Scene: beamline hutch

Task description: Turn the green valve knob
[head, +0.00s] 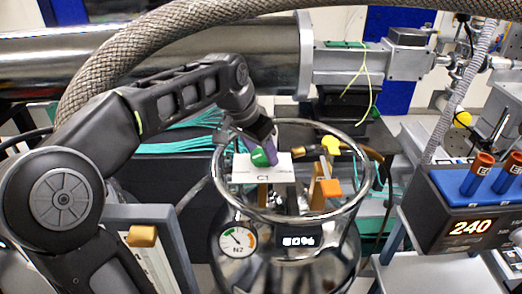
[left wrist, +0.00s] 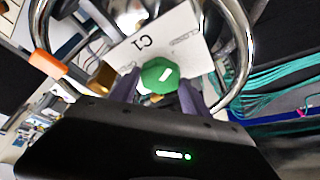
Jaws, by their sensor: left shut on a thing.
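The green valve knob (head: 260,157) sits at the white plate marked C1 (head: 264,175), inside the round metal rail on top of a shiny vessel. My left gripper (head: 268,154) reaches down to it from above and is shut on the knob. In the left wrist view the green knob (left wrist: 159,76), with a white mark on its face, is between the two purple-grey fingers (left wrist: 160,90). The C1 plate (left wrist: 150,42) lies just beyond it. The fingers hide part of the knob's sides. My right gripper is not in view.
The metal rail (head: 230,205) rings the knob closely. An orange block (head: 331,188) and a yellow knob (head: 331,145) stand to its right. A thick braided hose (head: 110,62) arches over my arm. A box reading 240 (head: 468,228) stands at the right.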

